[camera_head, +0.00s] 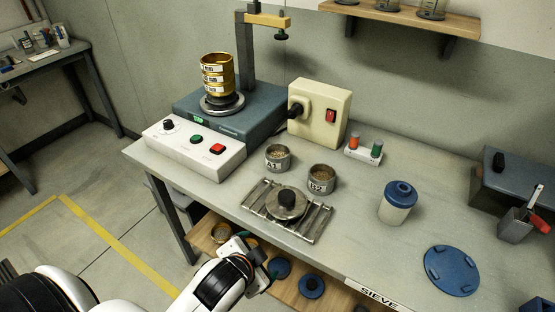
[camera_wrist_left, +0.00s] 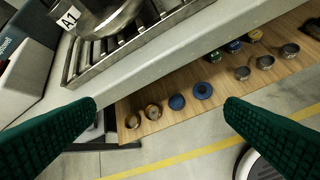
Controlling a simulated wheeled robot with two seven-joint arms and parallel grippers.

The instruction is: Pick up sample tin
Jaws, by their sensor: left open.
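Two round metal sample tins with grainy contents stand upright on the bench in the head view, A1 (camera_head: 277,158) and B2 (camera_head: 321,179). My left gripper (camera_head: 268,268) is beyond the bench's front edge, apart from both tins. In the left wrist view its green fingers (camera_wrist_left: 160,110) are wide apart with nothing between them. That view also shows an A1 label (camera_wrist_left: 68,17) at the top left, its tin mostly out of frame. My right gripper is not in view.
The lower wooden shelf (camera_wrist_left: 180,110) holds several small tins and blue lids. A white control box (camera_head: 194,148), a cream switch box (camera_head: 320,110), a blue-lidded jar (camera_head: 398,203) and a blue disc (camera_head: 452,271) stand on the bench. The right front bench top is partly clear.

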